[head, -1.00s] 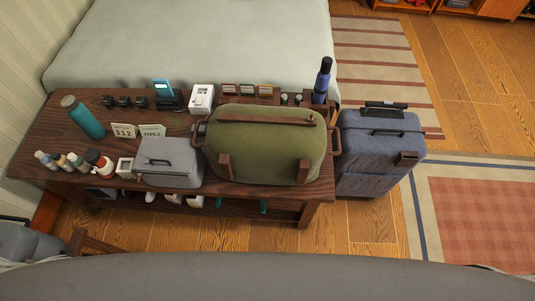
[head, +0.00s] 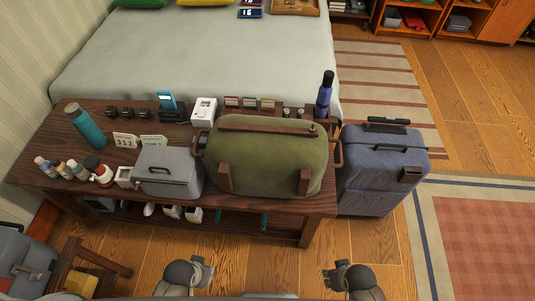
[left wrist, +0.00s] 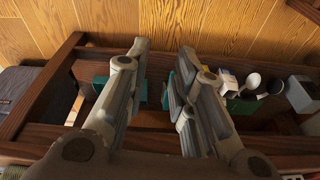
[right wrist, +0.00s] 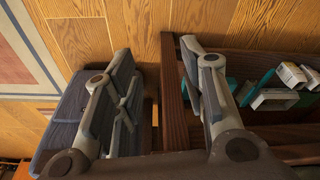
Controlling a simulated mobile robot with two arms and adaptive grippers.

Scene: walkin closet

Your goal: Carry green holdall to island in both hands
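The green holdall (head: 265,158) stands upright on the dark wooden bench (head: 50,178) at the foot of the bed. It has brown straps, a brown top strip and a brown handle at each end, left (head: 198,138) and right (head: 337,153). My left gripper (head: 192,268) and right gripper (head: 343,271) are low in front of the bench, apart from the holdall. Both look open and empty in the wrist views, left (left wrist: 163,50) and right (right wrist: 156,48). I cannot identify an island.
A grey case (head: 168,172) sits close left of the holdall; a blue suitcase (head: 382,172) stands on the floor to its right. Bottles, a teal flask (head: 88,127) and small boxes crowd the bench. A wooden seat (head: 88,262) is lower left. Floor at right is open, with a rug (head: 480,230).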

